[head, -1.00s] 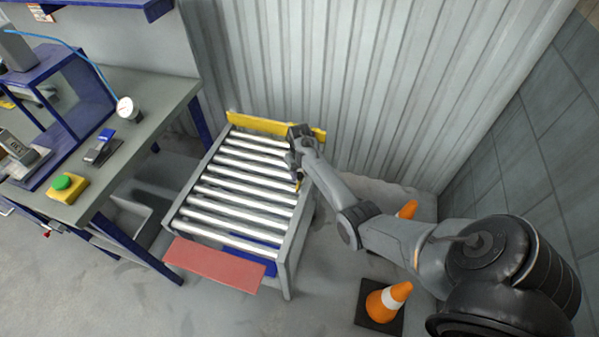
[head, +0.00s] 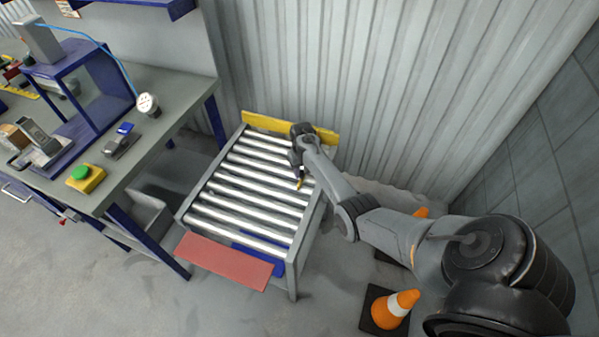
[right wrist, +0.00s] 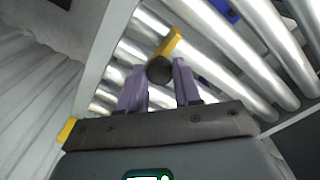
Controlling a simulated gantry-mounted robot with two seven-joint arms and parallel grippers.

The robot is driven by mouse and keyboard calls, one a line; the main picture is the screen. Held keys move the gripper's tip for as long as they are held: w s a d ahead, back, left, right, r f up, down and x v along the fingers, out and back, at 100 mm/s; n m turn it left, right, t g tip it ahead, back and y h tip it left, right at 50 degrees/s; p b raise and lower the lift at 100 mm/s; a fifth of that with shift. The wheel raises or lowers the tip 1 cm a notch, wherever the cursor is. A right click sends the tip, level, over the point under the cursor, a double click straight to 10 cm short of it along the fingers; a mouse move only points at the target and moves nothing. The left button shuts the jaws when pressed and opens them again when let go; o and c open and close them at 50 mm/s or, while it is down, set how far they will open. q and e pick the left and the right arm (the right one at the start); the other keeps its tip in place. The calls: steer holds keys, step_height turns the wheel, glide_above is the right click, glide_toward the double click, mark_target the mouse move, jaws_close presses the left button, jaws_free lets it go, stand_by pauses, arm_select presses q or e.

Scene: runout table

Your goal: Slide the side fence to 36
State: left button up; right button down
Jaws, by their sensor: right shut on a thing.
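The roller table (head: 308,222) stands in the middle of the head view, with bright rollers. My right gripper (head: 298,178) is low over the rollers, just inside the right-hand rail. In the right wrist view its two purple fingers (right wrist: 160,88) are shut on a round black knob (right wrist: 159,71). A short yellow piece (right wrist: 170,44) sticks out beyond the knob over the rollers; it looks like part of the side fence, most of which is hidden. No scale or number 36 can be read. My left gripper is not in view.
A yellow board (head: 262,122) spans the table's far end by the corrugated wall (head: 400,90). A red plate (head: 225,260) is at the near end. Orange cones (head: 398,305) stand right of the table. A workbench (head: 170,120) with a green button (head: 82,173) is at left.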

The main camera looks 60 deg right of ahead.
steer(key=c, duration=0.8)
jaws_free()
steer(key=shift+s, duration=0.1)
steer(key=shift+r+p, duration=1.55)
steer(key=shift+r, duration=3.85)
